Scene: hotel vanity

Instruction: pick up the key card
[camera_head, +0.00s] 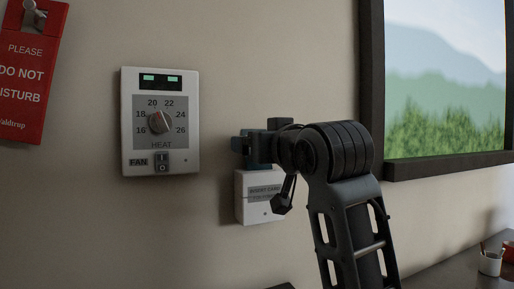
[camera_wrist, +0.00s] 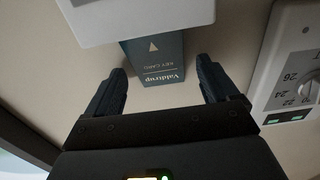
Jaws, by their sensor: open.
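The blue key card (camera_wrist: 155,48) stands in the slot of a white wall card holder (camera_wrist: 135,16). It shows upside down in the wrist view, with its printed end toward my gripper. The holder also shows in the head view (camera_head: 256,208), below my gripper (camera_head: 246,151). In the wrist view my gripper (camera_wrist: 160,70) is open, with one dark finger on each side of the card's exposed end. Gaps show between both fingers and the card. In the head view my gripper hides most of the card.
A white thermostat (camera_head: 160,122) is on the wall left of my gripper. A red door hanger (camera_head: 28,70) hangs at the far left. A dark-framed window (camera_head: 440,165) is at the right. A white cup (camera_head: 490,263) stands on the dark counter (camera_head: 455,275) at lower right.

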